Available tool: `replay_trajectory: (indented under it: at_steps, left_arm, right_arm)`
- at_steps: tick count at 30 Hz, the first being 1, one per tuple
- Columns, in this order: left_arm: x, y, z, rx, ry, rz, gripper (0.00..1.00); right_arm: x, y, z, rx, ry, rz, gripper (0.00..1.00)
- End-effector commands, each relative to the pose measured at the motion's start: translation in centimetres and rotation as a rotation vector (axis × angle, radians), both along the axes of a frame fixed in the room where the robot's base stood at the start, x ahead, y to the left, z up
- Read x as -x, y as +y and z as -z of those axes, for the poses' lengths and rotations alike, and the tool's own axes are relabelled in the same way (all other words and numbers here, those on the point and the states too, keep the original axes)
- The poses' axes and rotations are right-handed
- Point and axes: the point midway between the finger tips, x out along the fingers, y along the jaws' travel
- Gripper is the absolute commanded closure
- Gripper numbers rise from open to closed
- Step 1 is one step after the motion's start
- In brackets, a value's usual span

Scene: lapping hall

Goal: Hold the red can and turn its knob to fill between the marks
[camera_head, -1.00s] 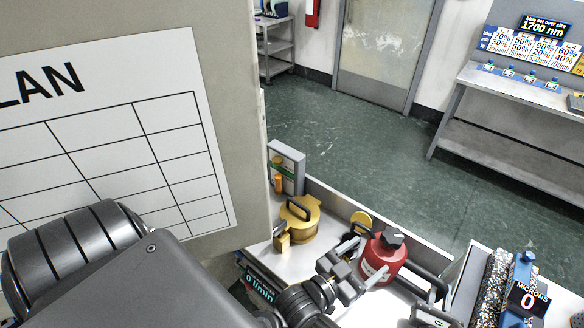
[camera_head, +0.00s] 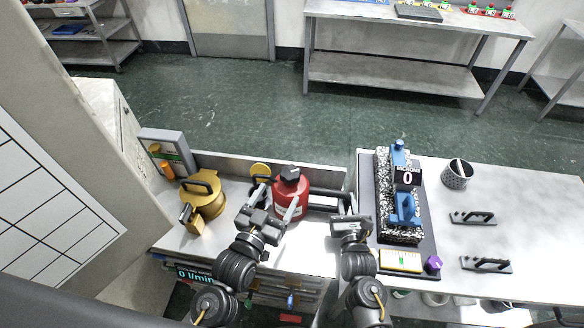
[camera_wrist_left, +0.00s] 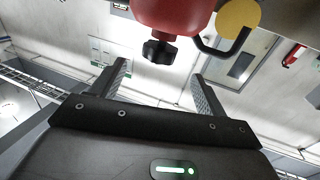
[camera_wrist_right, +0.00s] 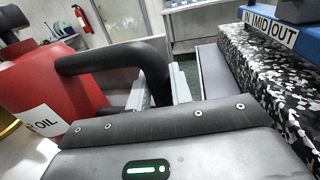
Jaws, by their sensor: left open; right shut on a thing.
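The red can (camera_head: 291,198) stands on the left bench with a dark knob (camera_head: 290,174) on top and a black side handle (camera_head: 328,193). My left gripper (camera_head: 276,200) is open at the can's front left. In the left wrist view the knob (camera_wrist_left: 159,52) lies just beyond and between the open fingers (camera_wrist_left: 160,72), apart from them. My right gripper (camera_head: 349,208) is shut on the handle, right of the can. In the right wrist view the handle (camera_wrist_right: 125,57) runs down between its fingers, and the can (camera_wrist_right: 45,85) carries an "OIL" label.
A yellow can (camera_head: 203,198) and a grey upright gauge panel (camera_head: 167,150) with a green band stand left of the red can. A front display (camera_head: 195,275) reads 0 l/min. A speckled block device (camera_head: 384,190) stands right of my right gripper.

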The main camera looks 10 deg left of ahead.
Motion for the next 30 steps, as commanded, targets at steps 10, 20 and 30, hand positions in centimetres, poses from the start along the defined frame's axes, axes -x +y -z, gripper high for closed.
replay_trajectory:
  at_steps: [10,20,30]
  left_arm:
    - [-6.6,-1.8,-0.1,0.001,-0.002,-0.002,0.25]
    - [-10.1,-2.7,-0.1,0.001,0.0,-0.001,0.25]
    - [-10.4,-2.8,-0.1,0.001,-0.001,-0.001,0.27]
  right_arm:
    - [0.0,0.1,0.0,0.0,-0.001,-0.001,1.0]
    - [0.0,0.1,0.0,0.0,-0.001,-0.001,1.0]
    - [0.0,0.1,0.0,0.0,0.0,-0.001,1.0]
